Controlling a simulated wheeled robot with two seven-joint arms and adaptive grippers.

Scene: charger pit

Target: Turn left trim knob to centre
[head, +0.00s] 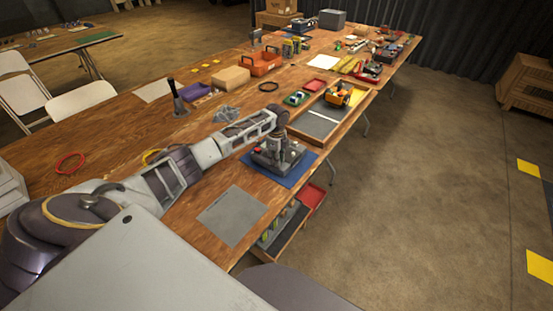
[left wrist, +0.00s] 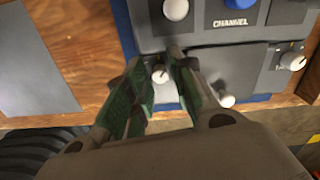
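A grey control box (head: 272,160) sits on a blue mat (head: 292,179) on the wooden table. My left gripper (head: 278,140) points down over it. In the left wrist view, the left trim knob (left wrist: 160,75), small and white with a dark pointer mark, shows between the fingertips of my left gripper (left wrist: 161,63). The fingers, with green pads, stand apart on either side of the knob, with a narrow gap visible; I see no clear grip. The pointer's exact angle is too small to read. My right gripper is not in view.
The box also carries a similar white knob (left wrist: 292,61) at right, a white round knob (left wrist: 176,9), a blue knob labelled CHANNEL (left wrist: 240,4) and a white stick top (left wrist: 226,100).

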